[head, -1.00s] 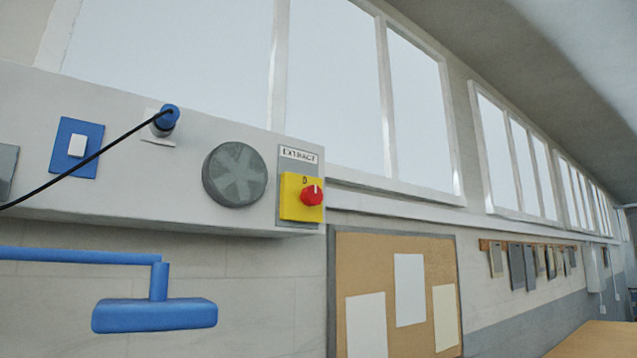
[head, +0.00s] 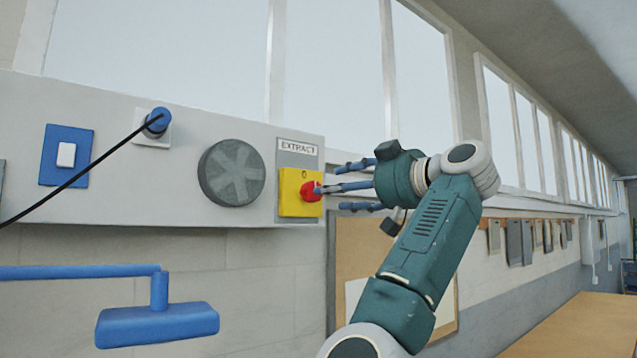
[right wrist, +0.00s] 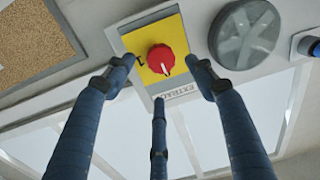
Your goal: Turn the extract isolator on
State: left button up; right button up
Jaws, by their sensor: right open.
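The extract isolator is a red rotary knob (head: 311,191) on a yellow plate (head: 289,192), under a label reading EXTRACT (head: 297,147) on a grey panel. In the right wrist view the red knob (right wrist: 163,60) shows a white pointer mark near its edge, toward the label. My right gripper (head: 345,187) comes in from the right, its blue fingers open and pointing at the knob. In the wrist view the fingers (right wrist: 160,80) are spread around the knob, with no clear contact. My left gripper is not in view.
A round grey vent (head: 231,173) sits just left of the isolator. Further left are a blue plug (head: 158,121) with a black cable and a blue switch plate (head: 52,165). A blue lamp-like fixture (head: 157,324) juts out below. Windows run above.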

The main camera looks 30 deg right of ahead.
aim_at(310, 192)
jog(key=w+a+p, duration=0.1)
jog(key=w+p, duration=0.2)
jog(key=w, duration=0.3)
jog(key=shift+w, duration=0.4)
jog(key=shift+s, duration=0.1)
jog(key=c, duration=1.1)
